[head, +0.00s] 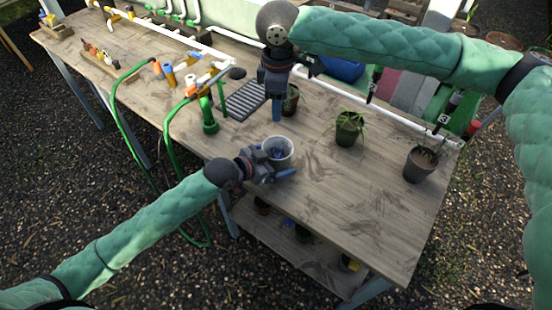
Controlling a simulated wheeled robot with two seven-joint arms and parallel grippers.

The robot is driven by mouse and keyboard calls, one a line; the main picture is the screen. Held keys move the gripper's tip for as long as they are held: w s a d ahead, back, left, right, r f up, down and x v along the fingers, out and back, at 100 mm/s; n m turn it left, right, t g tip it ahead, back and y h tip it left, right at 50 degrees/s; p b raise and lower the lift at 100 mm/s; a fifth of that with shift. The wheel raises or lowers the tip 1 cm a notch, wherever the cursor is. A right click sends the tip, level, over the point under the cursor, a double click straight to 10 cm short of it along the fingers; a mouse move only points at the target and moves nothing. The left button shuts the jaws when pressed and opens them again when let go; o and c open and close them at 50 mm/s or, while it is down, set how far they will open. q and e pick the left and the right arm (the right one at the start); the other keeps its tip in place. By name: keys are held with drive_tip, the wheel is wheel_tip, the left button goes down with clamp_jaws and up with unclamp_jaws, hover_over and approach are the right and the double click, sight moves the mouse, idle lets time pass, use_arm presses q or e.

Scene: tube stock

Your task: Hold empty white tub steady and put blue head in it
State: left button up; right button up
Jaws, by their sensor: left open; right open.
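The white tub (291,151) stands upright on the wooden table near its front edge. Something small and blue (278,153) shows inside it; it looks like the blue head, but it is too small to be sure. My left gripper (277,164) is open at the tub's near left side, with one finger reaching along the tub's front. I cannot tell whether it touches the tub. My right gripper (277,118) is open, points down just behind the tub and appears empty. It partly hides a small plant pot.
Potted plants stand at the right (419,166) and centre (348,133). A small pot (292,98) is behind my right gripper. A dark slatted tray (243,101), green fitting (209,122) and hoses lie left. White pipe runs along the back. The front right tabletop is clear.

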use_arm(q)
drive_tip(key=v, duration=1.2)
